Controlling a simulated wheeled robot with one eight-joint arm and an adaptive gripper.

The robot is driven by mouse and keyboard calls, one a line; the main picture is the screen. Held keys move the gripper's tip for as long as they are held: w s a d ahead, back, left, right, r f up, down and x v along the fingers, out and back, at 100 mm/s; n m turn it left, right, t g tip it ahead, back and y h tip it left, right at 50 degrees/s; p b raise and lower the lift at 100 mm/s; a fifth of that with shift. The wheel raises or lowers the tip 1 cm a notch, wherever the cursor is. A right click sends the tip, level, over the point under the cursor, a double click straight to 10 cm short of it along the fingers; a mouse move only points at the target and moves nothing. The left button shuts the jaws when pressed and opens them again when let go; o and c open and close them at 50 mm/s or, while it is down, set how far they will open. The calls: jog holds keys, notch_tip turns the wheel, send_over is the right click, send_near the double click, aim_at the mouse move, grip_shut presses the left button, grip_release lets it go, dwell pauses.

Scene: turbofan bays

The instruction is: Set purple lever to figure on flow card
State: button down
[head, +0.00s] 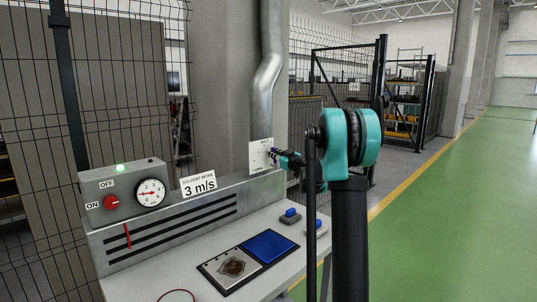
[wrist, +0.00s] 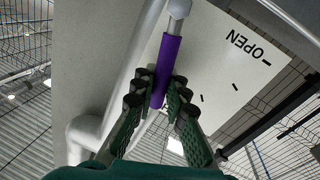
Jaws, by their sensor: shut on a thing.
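The purple lever (wrist: 168,62) runs up to a grey pivot on a white plate marked OPEN (wrist: 222,62); the plate (head: 261,154) also shows in the head view on the duct. My gripper (wrist: 166,88) has its fingers on both sides of the lever's lower end, shut on it. In the head view my gripper (head: 277,156) is at the plate and hides most of the lever. The flow card (head: 198,185) reads "SOLVENT WORK 3 m/s". A round dial (head: 151,192) has a needle whose exact reading I cannot tell.
A grey box (head: 95,190) has a red knob (head: 111,202) and a lit green lamp (head: 120,167). A slotted panel stands behind the bench (head: 205,250). A blue pad (head: 268,246), a stained plate (head: 233,266) and blue-topped items lie there. Green floor at right is open.

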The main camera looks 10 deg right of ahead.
jog(key=n, duration=0.1)
jog(key=s+a+f+n, duration=0.1)
jog(key=n, duration=0.1)
jog(key=a+n+y, duration=0.1)
jog(key=shift+s+f+n, duration=0.15)
jog(key=shift+s+n, duration=0.15)
jog(key=shift+n, duration=0.1)
jog(key=shift+s+a+f+n+y, duration=0.15)
jog(key=shift+a+f+n, duration=0.15)
jog(key=shift+n, duration=0.45)
jog(key=shift+s+a+f+n+y, duration=0.2)
jog(key=shift+f+n, duration=0.1)
jog(key=shift+n, duration=0.4)
jog(key=shift+s+a+f+n+y, duration=0.15)
jog(key=shift+a+f+n, duration=0.15)
jog(key=shift+n, duration=0.45)
jog(key=c, duration=1.8)
grip_release()
jog(key=shift+s+d, duration=0.1)
send_near(262, 158)
jog(key=v, duration=0.5)
jog(key=shift+s+f, duration=0.35)
